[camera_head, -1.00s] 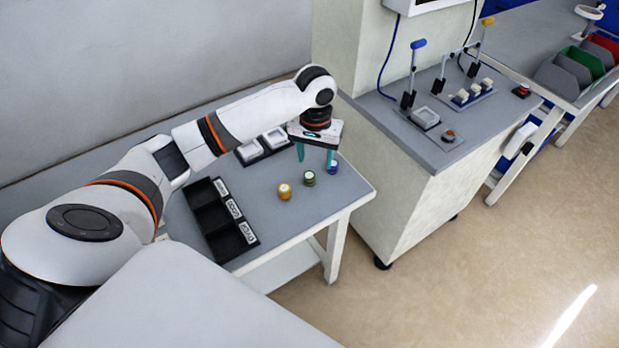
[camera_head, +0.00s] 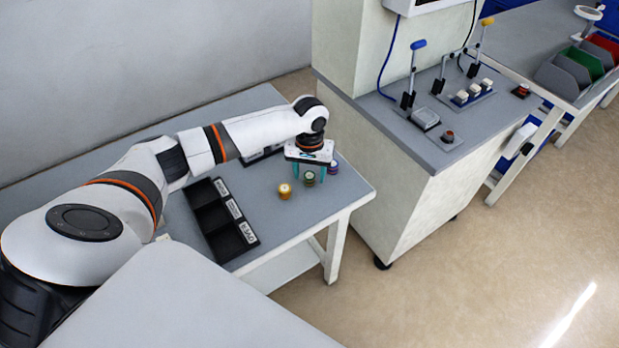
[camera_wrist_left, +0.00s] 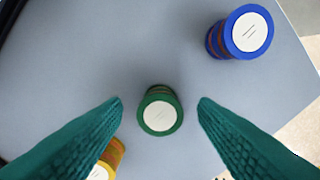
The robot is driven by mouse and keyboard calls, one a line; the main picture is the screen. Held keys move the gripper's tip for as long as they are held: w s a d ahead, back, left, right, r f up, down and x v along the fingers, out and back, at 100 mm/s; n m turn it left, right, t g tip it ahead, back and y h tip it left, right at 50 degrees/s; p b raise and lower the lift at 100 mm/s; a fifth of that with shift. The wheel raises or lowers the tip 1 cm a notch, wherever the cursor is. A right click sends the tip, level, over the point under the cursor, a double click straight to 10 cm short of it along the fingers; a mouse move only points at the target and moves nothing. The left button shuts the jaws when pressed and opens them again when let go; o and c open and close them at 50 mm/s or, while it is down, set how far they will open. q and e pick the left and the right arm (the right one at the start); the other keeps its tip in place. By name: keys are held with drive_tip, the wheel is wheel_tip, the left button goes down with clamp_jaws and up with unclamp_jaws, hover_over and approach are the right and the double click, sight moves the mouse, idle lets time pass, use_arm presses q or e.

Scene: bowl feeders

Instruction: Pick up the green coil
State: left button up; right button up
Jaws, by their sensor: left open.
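The green coil (camera_head: 309,178), with a white top label, stands upright on the grey table. It also shows in the left wrist view (camera_wrist_left: 160,112), below and between the fingertips. My left gripper (camera_head: 309,172) has teal fingers and is right above the coil, pointing down. In the left wrist view its fingers (camera_wrist_left: 160,105) are open on both sides of the green coil, with clear gaps and nothing held. My right gripper is not in view.
A yellow coil (camera_head: 284,190) stands left of the green one; a blue coil (camera_head: 333,166) stands to its right. A black compartment tray (camera_head: 221,218) lies to the left. The table's front right is clear.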

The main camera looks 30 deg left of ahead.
use_arm(q)
drive_tip(key=shift+f, duration=0.55)
drive_tip(key=c, duration=1.1)
